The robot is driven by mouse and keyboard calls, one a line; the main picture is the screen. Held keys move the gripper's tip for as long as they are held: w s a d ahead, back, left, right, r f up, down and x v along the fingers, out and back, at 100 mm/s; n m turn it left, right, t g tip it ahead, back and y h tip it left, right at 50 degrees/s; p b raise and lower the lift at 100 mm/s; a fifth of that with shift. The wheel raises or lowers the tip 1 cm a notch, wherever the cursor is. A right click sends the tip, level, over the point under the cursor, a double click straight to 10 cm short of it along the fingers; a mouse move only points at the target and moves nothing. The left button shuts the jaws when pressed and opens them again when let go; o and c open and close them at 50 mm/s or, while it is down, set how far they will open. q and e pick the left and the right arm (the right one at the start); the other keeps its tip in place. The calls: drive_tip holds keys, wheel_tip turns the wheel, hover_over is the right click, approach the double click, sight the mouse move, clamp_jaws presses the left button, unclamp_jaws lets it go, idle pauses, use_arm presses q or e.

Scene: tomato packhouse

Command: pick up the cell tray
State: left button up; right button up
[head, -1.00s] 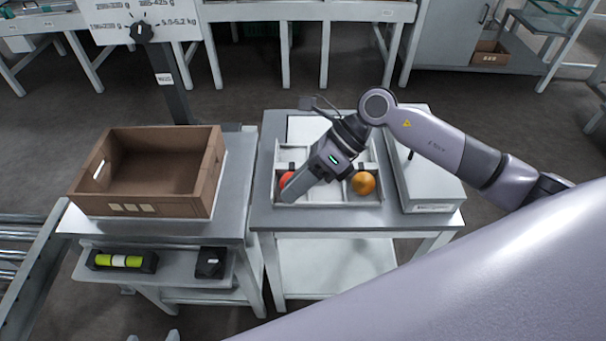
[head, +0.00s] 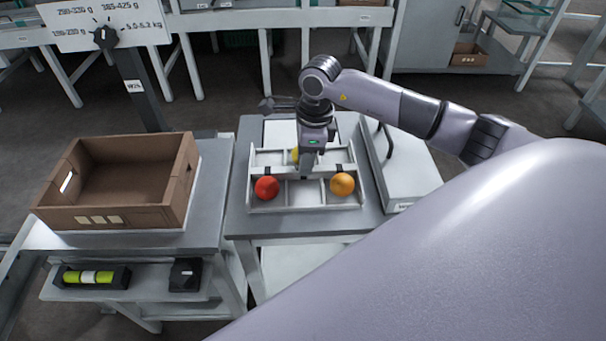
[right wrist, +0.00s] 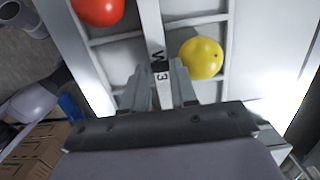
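The cell tray (head: 322,207) is a pale, low tray with divided cells on the middle table. A red tomato (head: 266,187) sits in its front left cell and an orange one (head: 342,184) in its front right cell. A yellow tomato (head: 295,154) behind is partly hidden by my right gripper (head: 304,174). That gripper points down over the tray's middle bar. In the right wrist view its fingers (right wrist: 160,68) stand apart on either side of the marked bar (right wrist: 155,38); I cannot tell whether they touch it. My left gripper is out of view.
A brown crate (head: 108,215) stands on the left table. A shelf below holds a green-yellow roll-like item (head: 90,277) and a small black box (head: 186,274). A grey flat-topped unit (head: 408,160) stands close to the tray's right.

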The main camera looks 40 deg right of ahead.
drive_tip(key=shift+a+f, duration=0.1)
drive_tip(key=shift+f, duration=0.85)
drive_tip(key=shift+f, duration=0.25)
clamp_jaws()
